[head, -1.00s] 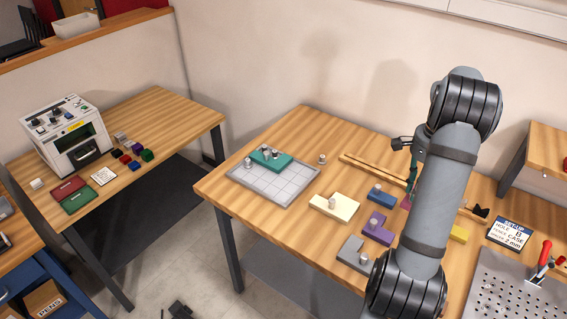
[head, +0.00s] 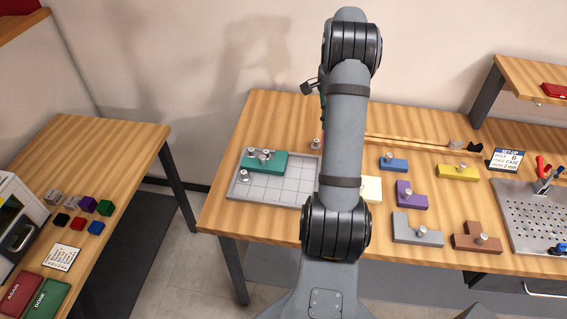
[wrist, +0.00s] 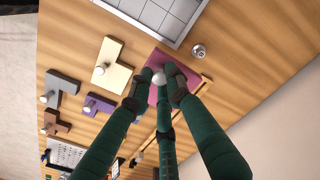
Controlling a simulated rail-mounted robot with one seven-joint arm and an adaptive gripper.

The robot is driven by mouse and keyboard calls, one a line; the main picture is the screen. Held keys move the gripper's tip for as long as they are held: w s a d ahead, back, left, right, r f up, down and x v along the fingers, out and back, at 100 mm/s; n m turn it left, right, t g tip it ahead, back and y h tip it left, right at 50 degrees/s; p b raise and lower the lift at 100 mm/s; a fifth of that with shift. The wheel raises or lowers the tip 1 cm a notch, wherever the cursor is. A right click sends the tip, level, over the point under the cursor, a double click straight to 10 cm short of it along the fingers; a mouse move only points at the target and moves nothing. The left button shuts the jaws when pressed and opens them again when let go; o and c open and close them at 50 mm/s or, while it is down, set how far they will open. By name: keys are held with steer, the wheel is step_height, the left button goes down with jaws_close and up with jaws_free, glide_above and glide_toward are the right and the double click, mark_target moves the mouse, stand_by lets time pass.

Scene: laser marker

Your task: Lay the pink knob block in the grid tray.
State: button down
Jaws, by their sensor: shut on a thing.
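The pink knob block (wrist: 182,62) is in my gripper (wrist: 160,76), whose green fingers are closed around its pale knob in the wrist view. The block appears to be above the wooden table, near the grid tray; its exact height is unclear. In the head view my arm hides the block and most of the gripper. The grey grid tray (head: 290,188) lies at the left of the table, and its edge shows in the wrist view (wrist: 135,22).
A cream block (head: 372,188) lies right of the tray, partly behind my arm. Blue (head: 393,164), purple (head: 411,197), yellow (head: 457,171), grey (head: 418,230) and brown (head: 476,240) blocks lie farther right. A small metal knob piece (wrist: 198,51) stands beside the tray.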

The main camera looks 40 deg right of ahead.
steer(key=w+a+f+p, duration=0.1)
steer(key=a+f, duration=0.2)
steer(key=w+a+f+p, duration=0.1)
steer(key=a+f, duration=0.2)
steer(key=f, duration=0.1)
steer(key=w+a+f+p, duration=0.1)
steer(key=w+a+f, duration=0.1)
steer(key=a+f, duration=0.1)
steer(key=shift+w+a+f, duration=0.1)
steer(key=shift+a+f, duration=0.1)
steer(key=shift+a, duration=0.4)
steer(key=shift+f, duration=0.3)
steer(key=shift+f, duration=0.15)
steer(key=c, duration=1.6)
jaws_free()
steer(key=shift+c, duration=0.2)
